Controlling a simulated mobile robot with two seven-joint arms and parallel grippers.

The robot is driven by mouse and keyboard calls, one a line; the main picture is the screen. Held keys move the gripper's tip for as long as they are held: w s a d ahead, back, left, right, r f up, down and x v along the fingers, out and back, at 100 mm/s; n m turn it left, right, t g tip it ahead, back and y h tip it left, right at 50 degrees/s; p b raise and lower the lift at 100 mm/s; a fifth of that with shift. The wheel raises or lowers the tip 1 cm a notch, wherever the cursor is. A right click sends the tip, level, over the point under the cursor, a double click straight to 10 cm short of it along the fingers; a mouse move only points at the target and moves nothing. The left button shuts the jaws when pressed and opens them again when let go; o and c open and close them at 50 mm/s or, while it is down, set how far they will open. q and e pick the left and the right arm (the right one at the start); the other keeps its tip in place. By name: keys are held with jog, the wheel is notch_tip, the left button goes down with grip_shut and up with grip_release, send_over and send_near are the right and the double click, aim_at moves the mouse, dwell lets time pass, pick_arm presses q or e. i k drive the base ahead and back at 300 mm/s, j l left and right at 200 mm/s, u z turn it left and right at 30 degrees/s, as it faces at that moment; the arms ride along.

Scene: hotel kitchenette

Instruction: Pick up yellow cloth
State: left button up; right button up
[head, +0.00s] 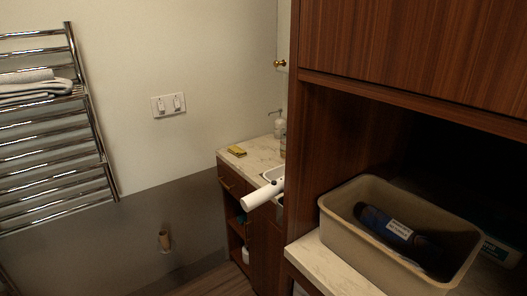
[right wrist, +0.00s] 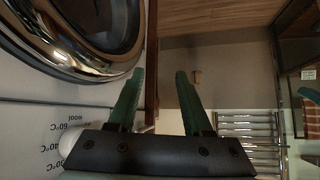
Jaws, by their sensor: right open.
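The yellow cloth (head: 237,151) is a small folded piece lying flat on the marble-look counter (head: 256,156) beyond the tall wooden cabinet, near the counter's left end. It shows only in the head view. My right gripper (right wrist: 154,82) shows in the right wrist view with its two green fingers spread apart and nothing between them. I cannot make out the right gripper in the head view, so its distance from the cloth cannot be told. My left gripper is not in view.
Soap bottles (head: 280,127) stand behind the cloth, and a white cylinder (head: 263,193) juts out by the sink. A beige bin (head: 337,221) with a dark blue item stands at the near right. A round appliance door (right wrist: 85,35) is close beside my right gripper. A towel rail (head: 50,120) is at left.

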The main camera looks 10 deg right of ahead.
aim_at(235, 150)
jog(key=i+j, duration=1.3)
jog(key=i, duration=0.1)
